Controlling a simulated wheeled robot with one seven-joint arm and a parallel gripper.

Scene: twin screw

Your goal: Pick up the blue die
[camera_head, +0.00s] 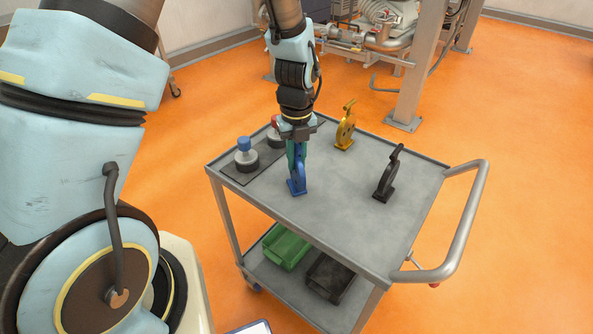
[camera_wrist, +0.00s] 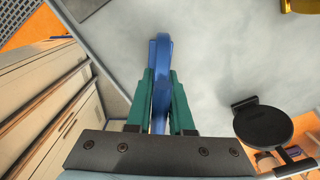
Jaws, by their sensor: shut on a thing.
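The blue die (camera_head: 297,180) stands upright on its foot near the front left part of the cart top. My gripper (camera_head: 296,158) comes down from above with its green fingers around the upper part of the die. In the wrist view, the two green fingers of my gripper (camera_wrist: 161,95) are shut on the blue die (camera_wrist: 161,60), one on each side. I cannot tell whether the die's foot touches the cart top or is slightly above it.
A yellow die (camera_head: 345,128) and a black die (camera_head: 387,178) stand on the grey cart top (camera_head: 340,195). Green (camera_head: 284,246) and black (camera_head: 330,277) bins sit on the lower shelf. A metal handle (camera_head: 468,230) sticks out right.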

